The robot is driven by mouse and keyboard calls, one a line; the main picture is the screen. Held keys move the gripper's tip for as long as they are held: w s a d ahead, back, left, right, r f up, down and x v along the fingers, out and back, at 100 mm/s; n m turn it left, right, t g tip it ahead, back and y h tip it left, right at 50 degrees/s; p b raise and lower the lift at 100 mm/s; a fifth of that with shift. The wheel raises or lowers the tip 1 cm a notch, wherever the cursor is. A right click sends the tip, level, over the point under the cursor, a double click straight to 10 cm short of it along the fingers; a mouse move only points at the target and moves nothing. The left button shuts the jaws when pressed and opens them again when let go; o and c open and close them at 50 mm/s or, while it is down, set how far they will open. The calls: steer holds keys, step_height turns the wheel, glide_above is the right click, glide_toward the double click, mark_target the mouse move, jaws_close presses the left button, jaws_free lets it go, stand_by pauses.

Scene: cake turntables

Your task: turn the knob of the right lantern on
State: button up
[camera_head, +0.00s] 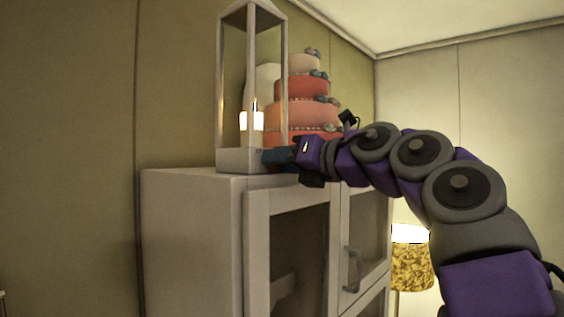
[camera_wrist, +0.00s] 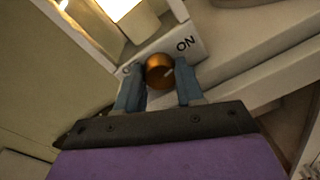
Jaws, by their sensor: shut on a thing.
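A grey-white lantern (camera_head: 232,160) with an open frame stands on top of the cabinet, and a candle (camera_head: 251,122) inside it glows. It is the only lantern in the head view. In the wrist view an orange-brown round knob (camera_wrist: 158,66) sits on the lantern's base, with the word ON to its upper right. A label to its left is mostly hidden by a finger. A pale mark on the knob points right. My gripper (camera_head: 270,158) reaches the base from the right. In the wrist view my gripper (camera_wrist: 160,80) has a finger on each side of the knob, shut on it.
A tiered pink and red cake (camera_head: 302,90) stands right behind the lantern, close to my wrist. The white cabinet (camera_head: 192,235) has framed doors with a handle (camera_head: 352,268). A lamp with a yellow patterned shade (camera_head: 411,268) stands at the lower right, behind my arm.

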stand_by(0.4)
steer(key=o, duration=0.8)
steer(key=shift+w+d, duration=0.1)
steer(key=shift+w, duration=0.05)
steer(key=shift+c, duration=0.2)
steer(key=b+v, duration=0.4)
steer(key=v, duration=1.3)
steer(key=shift+d, duration=0.15)
